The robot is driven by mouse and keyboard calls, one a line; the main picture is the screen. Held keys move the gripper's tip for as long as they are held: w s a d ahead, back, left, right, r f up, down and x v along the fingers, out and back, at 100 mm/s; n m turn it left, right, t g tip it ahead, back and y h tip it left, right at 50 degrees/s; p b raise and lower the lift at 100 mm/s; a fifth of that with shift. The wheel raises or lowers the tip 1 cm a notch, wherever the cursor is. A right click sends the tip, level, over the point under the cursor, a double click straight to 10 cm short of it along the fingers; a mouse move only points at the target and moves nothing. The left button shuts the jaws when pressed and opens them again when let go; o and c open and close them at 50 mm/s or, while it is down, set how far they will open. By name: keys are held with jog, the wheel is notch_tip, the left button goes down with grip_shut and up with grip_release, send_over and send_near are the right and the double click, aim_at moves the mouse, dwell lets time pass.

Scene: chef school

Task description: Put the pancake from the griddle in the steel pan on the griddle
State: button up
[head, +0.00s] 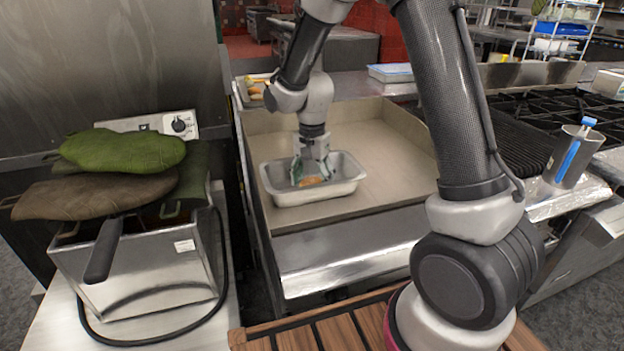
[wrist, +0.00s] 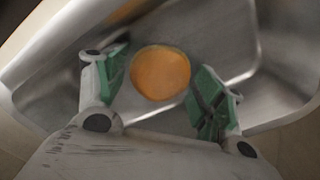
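The steel pan (head: 350,184) is a shallow rectangular tray standing on the left part of the flat beige griddle (head: 395,155). The pancake (wrist: 160,73), round and orange-brown, lies inside the pan; in the head view only a small part of it (head: 312,181) shows between the fingers. My gripper (head: 312,172) points down into the pan, with its green-padded fingers open on either side of the pancake. In the wrist view, small gaps show between the pancake and both pads. The pan's metal floor and wall (wrist: 215,45) surround it there.
A fryer (head: 150,265) with green and brown mitts (head: 125,150) on top stands at the left. A tray with food (head: 255,88) is at the griddle's back left corner. A burner range (head: 550,110) and a steel jug (head: 570,158) are at the right. The griddle right of the pan is clear.

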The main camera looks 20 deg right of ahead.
aim_at(312, 181)
jog(key=shift+r, duration=0.1)
notch_tip(312, 181, up, 11)
jog(key=s+d+r+n+t, duration=0.2)
jog(key=s+d+r+n, duration=0.2)
jog(key=s+d+r, duration=0.5)
jog(key=s+d+r+n+t, duration=0.1)
jog(key=s+d+n, duration=0.1)
jog(key=s, duration=0.6)
jog(key=s+d+n+t, duration=0.1)
jog(key=s+d+n, duration=0.2)
jog(key=s, duration=0.5)
jog(key=shift+r, duration=0.35)
jog(key=shift+d, duration=0.2)
